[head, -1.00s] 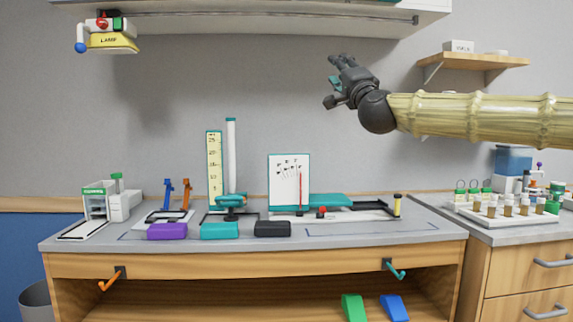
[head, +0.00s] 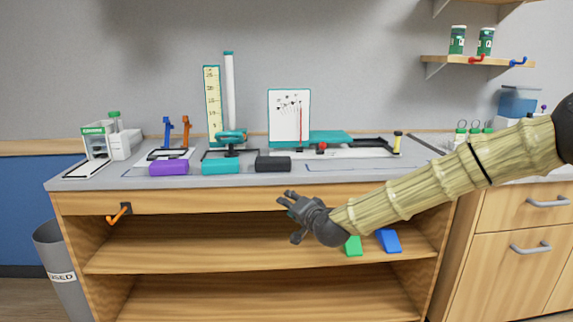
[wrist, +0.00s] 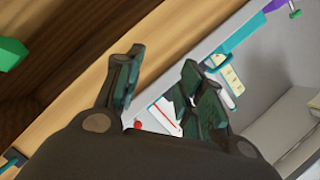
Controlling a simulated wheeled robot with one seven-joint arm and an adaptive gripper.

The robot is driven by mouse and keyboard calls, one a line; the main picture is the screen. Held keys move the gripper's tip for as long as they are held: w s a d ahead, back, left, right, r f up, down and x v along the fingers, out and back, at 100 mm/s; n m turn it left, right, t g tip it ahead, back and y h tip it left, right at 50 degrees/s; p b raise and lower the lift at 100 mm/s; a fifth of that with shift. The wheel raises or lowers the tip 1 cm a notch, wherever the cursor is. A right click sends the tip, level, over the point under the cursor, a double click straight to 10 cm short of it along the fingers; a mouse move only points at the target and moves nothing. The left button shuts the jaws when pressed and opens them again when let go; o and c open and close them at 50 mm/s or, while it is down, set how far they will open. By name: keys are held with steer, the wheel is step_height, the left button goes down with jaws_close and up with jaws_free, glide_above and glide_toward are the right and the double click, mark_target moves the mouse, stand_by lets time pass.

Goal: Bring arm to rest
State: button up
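My arm reaches in from the right edge of the head view, angled down to the left. My gripper (head: 290,213) is in front of the bench's front panel, above the upper shelf opening. In the wrist view my gripper (wrist: 160,95) shows two dark fingers spread apart with nothing between them. The gripper is clear of the things on the bench top. Part of the bench front and the right-hand hook seen before are hidden behind my arm.
The workbench (head: 150,201) carries purple (head: 169,167), teal (head: 220,167) and black (head: 273,164) blocks near its front edge. Green (head: 353,246) and blue (head: 389,241) wedges lie on the shelf below, close to my gripper. An orange hook (head: 119,214) sticks out at left.

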steer(key=s+d+f+n+g, duration=0.1)
steer(key=s+f+g, duration=0.1)
steer(key=s+f, duration=0.5)
steer(key=s+f+g+h, duration=0.1)
steer(key=s+f, duration=0.1)
steer(key=f, duration=0.9)
steer(key=s+d+f+n+g, duration=0.1)
steer(key=s+f+g, duration=0.1)
steer(key=s+f, duration=0.5)
steer(key=s+d+f+n+g+h, duration=0.15)
steer(key=s+d+f, duration=0.25)
steer(key=s+f, duration=0.6)
steer(key=s+d+f+n+g+h, duration=0.1)
steer(key=s+d+f+g, duration=0.25)
steer(key=s+f, duration=0.55)
steer(key=s+d+f+n+g+h, duration=0.1)
steer(key=s+d+f+g, duration=0.15)
steer(key=s+d, duration=0.6)
steer(key=s+d+f+n+g+h, duration=0.1)
steer(key=s+d+f+h, duration=0.15)
steer(key=s, duration=1.05)
step_height(320, 180, up, 20)
steer(key=s+p, duration=0.1)
steer(key=p, duration=1.9)
steer(key=shift+d+f+y, duration=0.15)
steer(key=shift+d+y, duration=0.2)
steer(key=shift+y, duration=0.05)
